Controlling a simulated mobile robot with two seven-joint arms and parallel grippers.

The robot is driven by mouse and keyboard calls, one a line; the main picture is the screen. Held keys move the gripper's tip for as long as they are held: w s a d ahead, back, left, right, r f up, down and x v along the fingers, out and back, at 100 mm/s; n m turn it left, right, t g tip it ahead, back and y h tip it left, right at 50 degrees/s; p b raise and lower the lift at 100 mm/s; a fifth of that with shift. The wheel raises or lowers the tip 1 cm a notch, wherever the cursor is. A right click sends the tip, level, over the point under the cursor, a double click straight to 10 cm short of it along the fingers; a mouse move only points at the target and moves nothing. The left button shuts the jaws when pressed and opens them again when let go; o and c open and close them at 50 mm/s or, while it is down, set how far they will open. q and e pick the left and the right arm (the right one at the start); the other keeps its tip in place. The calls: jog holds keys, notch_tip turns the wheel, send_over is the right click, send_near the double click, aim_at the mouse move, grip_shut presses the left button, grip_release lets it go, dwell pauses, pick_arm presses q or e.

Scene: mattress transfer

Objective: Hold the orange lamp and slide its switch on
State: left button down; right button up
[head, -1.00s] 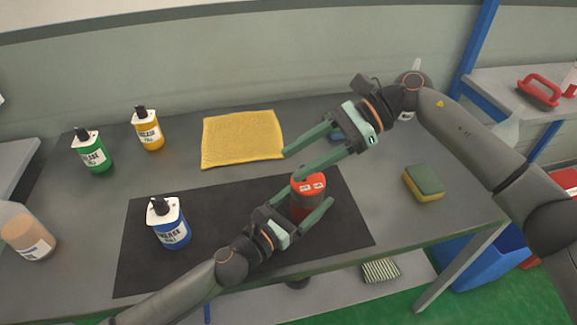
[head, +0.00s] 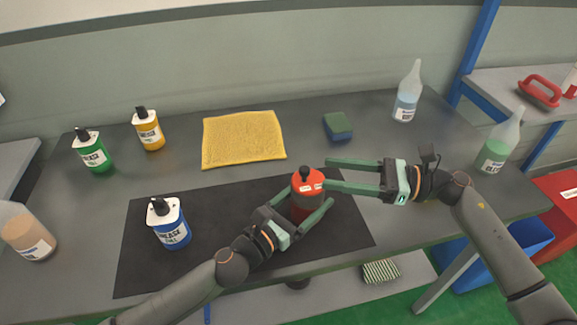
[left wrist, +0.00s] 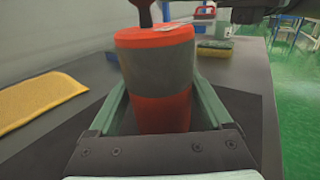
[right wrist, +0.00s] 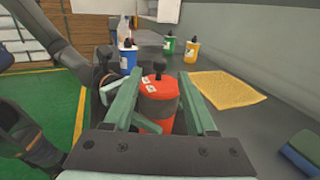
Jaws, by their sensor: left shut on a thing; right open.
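The orange lamp (head: 308,187) is an orange-red cylinder with a grey band and a dark knob on top. It stands upright over the black mat (head: 190,205); it also shows in the left wrist view (left wrist: 157,70). My left gripper (head: 307,208) is shut on its body, one finger on each side. My right gripper (head: 327,173) is open at the lamp's right, fingers level and pointing at its top. In the right wrist view the lamp (right wrist: 157,105) lies between the open fingers, with the knob and small white labels showing. I cannot tell the switch's position.
A blue bottle (head: 171,224) stands on the mat at left, green (head: 93,154) and yellow (head: 149,131) bottles behind. A yellow cloth (head: 243,139) and a sponge (head: 338,127) lie behind the lamp.

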aim_at(304, 174)
jog(key=a, duration=0.9)
jog(key=shift+w+a, duration=0.25)
jog(key=shift+w, duration=0.1)
jog(key=shift+c, duration=0.2)
grip_shut()
dwell(0.6)
